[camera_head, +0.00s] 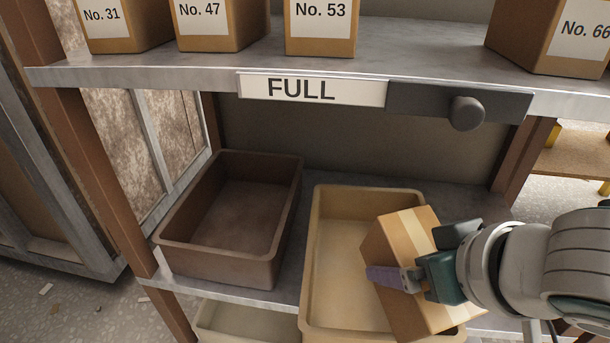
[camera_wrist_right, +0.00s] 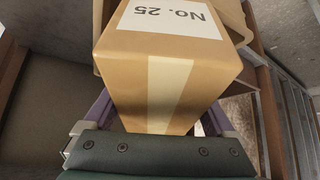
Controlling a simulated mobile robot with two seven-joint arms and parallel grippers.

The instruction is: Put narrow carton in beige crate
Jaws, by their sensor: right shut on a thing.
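The narrow carton (camera_head: 412,240) is a brown box with a lighter tape strip, tilted, over the right part of the beige crate. The wrist view shows the carton (camera_wrist_right: 170,68) with a white label reading "No. 25". My right gripper (camera_head: 385,278) is shut on the carton, its purple fingers on the box's sides; it also shows in the wrist view (camera_wrist_right: 155,118). The beige crate (camera_head: 318,255) stands on the middle shelf, and its visible floor is bare. The carton hides its right side, so I cannot tell whether the carton touches it. My left gripper is not in view.
An empty dark brown crate (camera_head: 228,212) stands left of the beige one. Above is a shelf (camera_head: 400,52) with numbered cartons, a "FULL" sign (camera_head: 312,89) and a dark knob (camera_head: 466,113) on its edge. Another pale crate (camera_head: 240,322) is on the level below.

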